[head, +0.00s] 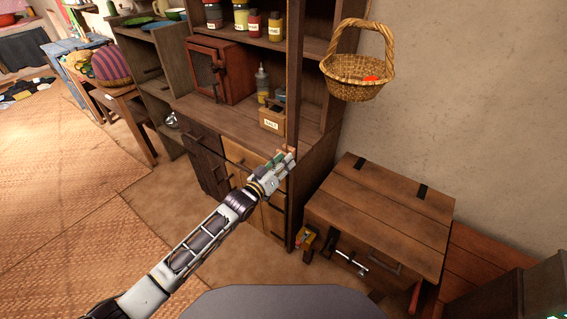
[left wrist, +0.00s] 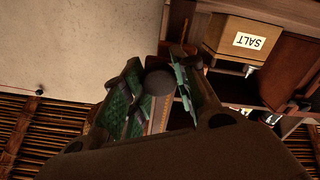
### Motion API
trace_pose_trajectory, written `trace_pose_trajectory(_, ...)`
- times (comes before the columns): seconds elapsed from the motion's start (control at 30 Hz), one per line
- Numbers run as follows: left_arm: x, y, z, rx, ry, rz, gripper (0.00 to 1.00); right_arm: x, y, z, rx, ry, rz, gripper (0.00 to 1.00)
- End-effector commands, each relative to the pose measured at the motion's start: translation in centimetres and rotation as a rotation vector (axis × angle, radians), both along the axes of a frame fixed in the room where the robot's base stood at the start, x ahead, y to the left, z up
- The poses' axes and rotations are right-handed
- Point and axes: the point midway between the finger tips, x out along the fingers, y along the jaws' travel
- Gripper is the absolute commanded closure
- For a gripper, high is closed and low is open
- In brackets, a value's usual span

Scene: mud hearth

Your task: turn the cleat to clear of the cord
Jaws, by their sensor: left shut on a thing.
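My left gripper (head: 284,157) reaches the upright post (head: 293,90) at the front of the wooden cupboard. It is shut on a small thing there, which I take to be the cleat. In the left wrist view, a dark round knob (left wrist: 158,83) shows between its green-padded fingers. In the head view the fingers hide most of the cleat, so I cannot tell which way it points. I cannot make out the cord in either view. A wicker basket (head: 355,78) hangs right of the post. My right gripper is not in view.
A salt box (head: 272,118) and a bottle (head: 262,85) stand on the cupboard's counter behind the gripper; the salt box also shows in the left wrist view (left wrist: 235,40). A low wooden chest (head: 390,205) stands to the right. Woven mats cover the floor at left.

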Motion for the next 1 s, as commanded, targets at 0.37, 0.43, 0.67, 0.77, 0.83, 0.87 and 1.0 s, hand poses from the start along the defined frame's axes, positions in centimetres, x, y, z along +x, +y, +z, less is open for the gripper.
trace_pose_trajectory(0.37,0.0,0.0,0.1,0.134,-0.098,0.0,0.95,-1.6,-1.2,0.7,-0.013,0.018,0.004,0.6)
trace_pose_trajectory(0.43,0.0,-0.1,0.1,0.176,-0.128,0.0,0.95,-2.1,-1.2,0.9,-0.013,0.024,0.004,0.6)
trace_pose_trajectory(0.67,-0.1,-0.1,0.1,0.344,-0.248,0.0,0.95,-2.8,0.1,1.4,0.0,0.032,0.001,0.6)
trace_pose_trajectory(0.77,-0.1,-0.1,0.1,0.42,-0.305,0.001,0.95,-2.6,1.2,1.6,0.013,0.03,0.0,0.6)
trace_pose_trajectory(0.83,-0.1,-0.2,0.1,0.474,-0.345,0.0,0.95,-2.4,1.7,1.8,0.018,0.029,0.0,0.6)
trace_pose_trajectory(0.87,-0.1,-0.2,0.1,0.497,-0.361,0.0,0.95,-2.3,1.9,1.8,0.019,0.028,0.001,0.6)
trace_pose_trajectory(1.0,-0.1,-0.2,0.1,0.604,-0.441,0.0,0.95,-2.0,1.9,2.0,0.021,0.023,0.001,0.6)
